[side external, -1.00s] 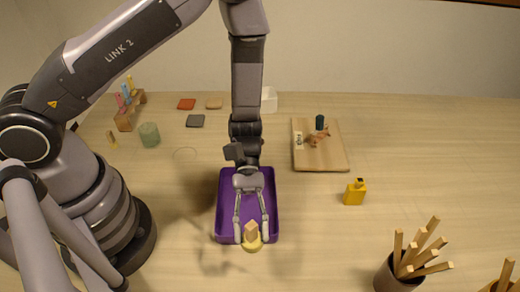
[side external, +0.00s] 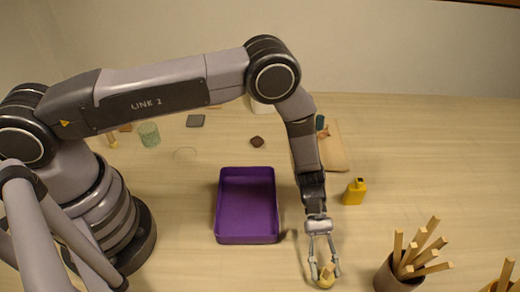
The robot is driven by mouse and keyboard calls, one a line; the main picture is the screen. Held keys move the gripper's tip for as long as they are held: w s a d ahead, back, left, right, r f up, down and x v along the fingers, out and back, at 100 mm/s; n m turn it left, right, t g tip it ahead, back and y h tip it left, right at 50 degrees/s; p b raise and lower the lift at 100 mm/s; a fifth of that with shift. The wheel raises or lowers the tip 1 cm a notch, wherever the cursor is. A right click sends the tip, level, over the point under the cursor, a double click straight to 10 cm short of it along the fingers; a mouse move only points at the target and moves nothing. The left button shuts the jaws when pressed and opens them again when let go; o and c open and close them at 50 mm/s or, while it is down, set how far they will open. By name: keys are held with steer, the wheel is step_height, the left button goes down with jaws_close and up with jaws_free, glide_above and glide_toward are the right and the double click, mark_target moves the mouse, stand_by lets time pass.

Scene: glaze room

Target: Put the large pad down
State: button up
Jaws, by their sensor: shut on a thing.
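The large pad (side external: 326,281) is a round, pale yellow pad with a wooden block as its grip. My gripper (side external: 324,266) points down and is shut on the pad's wooden grip, near the front edge of the picture. The pad is right of and in front of the purple tray (side external: 247,239), clear of it. Whether the pad touches the table is hard to tell from this angle.
The purple tray is empty. A yellow bottle (side external: 354,191) stands behind and right of my gripper, and a pot of wooden sticks (side external: 398,277) stands to its right. A wooden board (side external: 335,150), a green glass (side external: 149,134) and a dark grey square (side external: 195,121) lie farther back.

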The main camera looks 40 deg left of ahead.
steer(key=shift+f, duration=0.75)
steer(key=shift+f, duration=0.2)
steer(key=o, duration=0.9)
steer(key=shift+o, duration=0.2)
